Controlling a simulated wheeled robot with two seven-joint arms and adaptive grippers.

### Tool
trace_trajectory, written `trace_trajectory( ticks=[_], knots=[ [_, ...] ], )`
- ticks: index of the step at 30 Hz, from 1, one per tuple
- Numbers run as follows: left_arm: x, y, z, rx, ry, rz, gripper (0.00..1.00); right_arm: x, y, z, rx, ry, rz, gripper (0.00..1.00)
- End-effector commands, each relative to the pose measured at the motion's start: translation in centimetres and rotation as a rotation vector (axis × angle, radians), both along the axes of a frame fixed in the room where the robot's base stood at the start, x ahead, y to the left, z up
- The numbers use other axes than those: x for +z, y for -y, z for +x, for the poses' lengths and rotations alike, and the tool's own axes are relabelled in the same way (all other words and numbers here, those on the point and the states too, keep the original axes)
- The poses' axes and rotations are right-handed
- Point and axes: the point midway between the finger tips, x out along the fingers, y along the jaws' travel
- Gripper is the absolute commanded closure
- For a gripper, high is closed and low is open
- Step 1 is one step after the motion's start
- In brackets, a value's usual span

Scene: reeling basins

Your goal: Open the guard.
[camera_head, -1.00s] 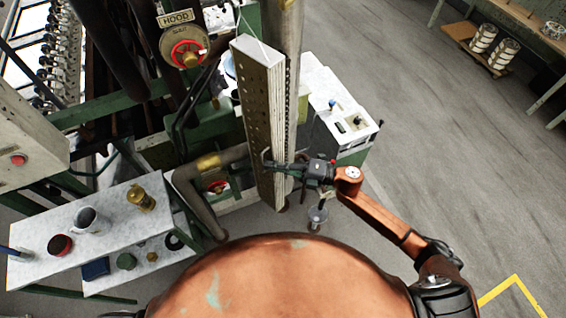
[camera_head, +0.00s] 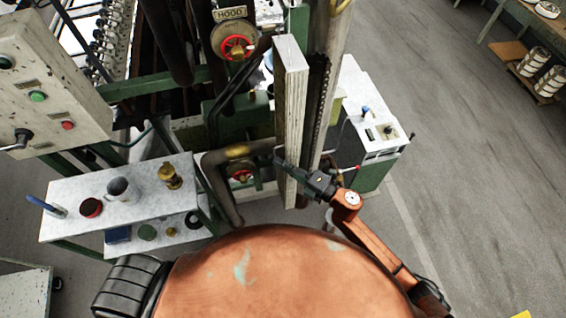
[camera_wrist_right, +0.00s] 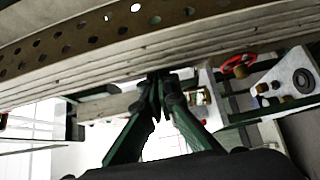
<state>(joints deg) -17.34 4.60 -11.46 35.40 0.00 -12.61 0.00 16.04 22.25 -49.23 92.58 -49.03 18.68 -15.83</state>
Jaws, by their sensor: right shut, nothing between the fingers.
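The guard appears to be the tall, pale panel (camera_head: 291,110), upright beside a thick vertical post in the head view. Its narrow face points toward me and its holed face is barely visible there. In the right wrist view the holed panel (camera_wrist_right: 120,35) crosses the top of the picture. My right gripper (camera_head: 281,161) is at the lower part of the panel, its fingers reaching across it. In the right wrist view the gripper's fingertips (camera_wrist_right: 158,80) are together just below the panel's edge, with nothing between them. Contact is unclear. My left gripper is out of view.
A shelf table (camera_head: 65,190) with a mug (camera_head: 118,188) and a brass piece (camera_head: 170,176) stands at left, under a control box (camera_head: 45,85). A red-ringed HOOD dial (camera_head: 236,45) is behind the panel. A white-topped cabinet (camera_head: 368,115) stands right of the post.

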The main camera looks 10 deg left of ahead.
Motion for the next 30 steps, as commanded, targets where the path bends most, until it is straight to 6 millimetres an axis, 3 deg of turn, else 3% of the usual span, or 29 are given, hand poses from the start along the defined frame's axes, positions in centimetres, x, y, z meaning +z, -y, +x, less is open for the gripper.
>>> trace_trajectory(
  ticks=[8,14,24,30],
  knots=[
    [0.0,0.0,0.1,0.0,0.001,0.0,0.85,0.0,0.1,0.0,0.0,0.0,0.0,1.0],
    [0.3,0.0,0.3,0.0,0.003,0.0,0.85,-0.1,1.7,-0.7,0.004,-0.001,-0.003,1.0],
    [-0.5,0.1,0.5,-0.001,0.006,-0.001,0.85,-0.4,8.2,-3.9,0.01,-0.002,-0.002,1.0],
    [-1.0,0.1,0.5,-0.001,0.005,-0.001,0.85,-0.3,10.9,-5.3,0.01,-0.002,0.0,1.0]
  ],
)
